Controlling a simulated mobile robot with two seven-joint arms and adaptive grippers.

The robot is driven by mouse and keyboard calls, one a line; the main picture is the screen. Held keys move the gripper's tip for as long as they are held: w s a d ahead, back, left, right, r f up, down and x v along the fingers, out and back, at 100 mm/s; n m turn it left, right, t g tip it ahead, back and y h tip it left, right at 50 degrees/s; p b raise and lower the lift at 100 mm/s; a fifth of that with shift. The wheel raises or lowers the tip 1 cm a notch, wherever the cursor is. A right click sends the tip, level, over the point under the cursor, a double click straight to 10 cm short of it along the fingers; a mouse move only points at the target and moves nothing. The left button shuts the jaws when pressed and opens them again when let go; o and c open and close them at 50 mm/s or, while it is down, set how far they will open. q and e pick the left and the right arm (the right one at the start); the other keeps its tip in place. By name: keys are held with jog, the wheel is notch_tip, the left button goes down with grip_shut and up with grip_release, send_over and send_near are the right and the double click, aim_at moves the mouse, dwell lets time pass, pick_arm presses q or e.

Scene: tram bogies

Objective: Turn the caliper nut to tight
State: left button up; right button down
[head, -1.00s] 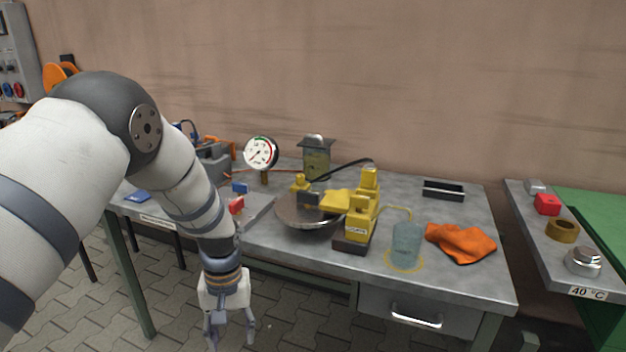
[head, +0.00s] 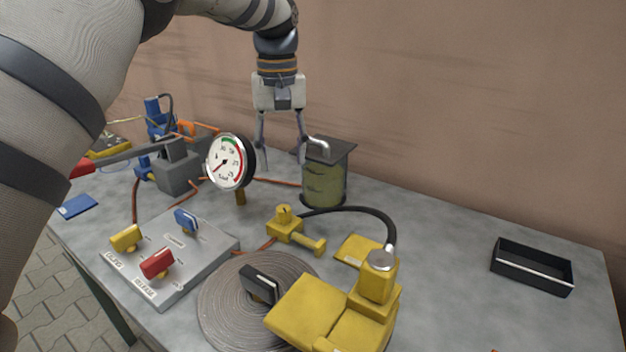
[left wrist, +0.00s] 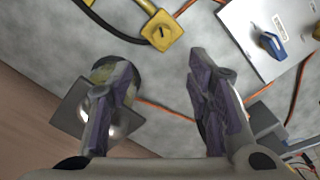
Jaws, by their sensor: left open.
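The yellow brake caliper (head: 310,306) sits over the grey disc (head: 218,305) at the front of the bench. A round silver fitting, which looks like the caliper nut (head: 383,259), tops its yellow post where a black hose (head: 365,210) ends. I cannot read its tightness. My left gripper (head: 282,160) hangs open and empty, pointing down, behind the gauge and beside the reservoir, well left of and behind the nut. In the left wrist view its open fingers (left wrist: 160,64) frame bare bench, with the yellow valve block (left wrist: 162,30) beyond. My right gripper is not in view.
The pressure gauge (head: 231,162) and lidded reservoir (head: 325,175) stand near my left gripper. A control plate (head: 200,262) with yellow, red and blue knobs lies front left. A black tray (head: 532,267) lies right; the bench between it and the caliper is clear.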

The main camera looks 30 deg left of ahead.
aim_at(283, 207)
pick_arm(q)
jog(key=f, duration=1.1)
jog(key=shift+s+f, duration=0.4)
grip_shut()
